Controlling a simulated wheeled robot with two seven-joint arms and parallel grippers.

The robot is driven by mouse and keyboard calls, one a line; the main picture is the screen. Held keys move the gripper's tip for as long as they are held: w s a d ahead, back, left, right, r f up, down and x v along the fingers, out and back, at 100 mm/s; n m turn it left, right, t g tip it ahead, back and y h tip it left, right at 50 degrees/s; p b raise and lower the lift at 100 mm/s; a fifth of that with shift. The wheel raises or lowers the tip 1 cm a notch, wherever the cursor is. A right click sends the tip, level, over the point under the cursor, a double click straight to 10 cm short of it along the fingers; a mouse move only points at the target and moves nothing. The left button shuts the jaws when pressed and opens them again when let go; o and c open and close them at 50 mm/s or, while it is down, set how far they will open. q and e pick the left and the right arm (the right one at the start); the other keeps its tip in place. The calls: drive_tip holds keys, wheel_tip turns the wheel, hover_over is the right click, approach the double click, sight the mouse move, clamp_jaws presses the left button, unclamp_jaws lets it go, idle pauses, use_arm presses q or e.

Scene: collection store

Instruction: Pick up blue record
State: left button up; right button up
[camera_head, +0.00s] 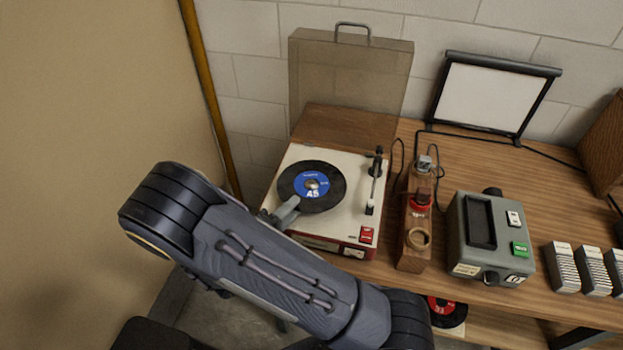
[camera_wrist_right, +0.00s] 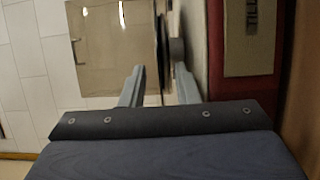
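In the right wrist view the record (camera_wrist_right: 161,40) shows edge-on as a thin dark line between the fingers. My right gripper (camera_head: 287,213) is at the record's front left edge. In the wrist view the right gripper (camera_wrist_right: 159,88) is open, one finger on each side of the record's edge, with gaps visible. The finger tips partly hide the near rim in the head view. My left gripper is not in view.
The player's lid (camera_head: 348,75) stands open behind. The tonearm (camera_head: 374,182) is right of the record. A red-labelled record (camera_head: 448,309) lies below the table top.

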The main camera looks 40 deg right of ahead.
drive_tip(key=shift+d, duration=0.2)
clamp_jaws()
idle(0.3)
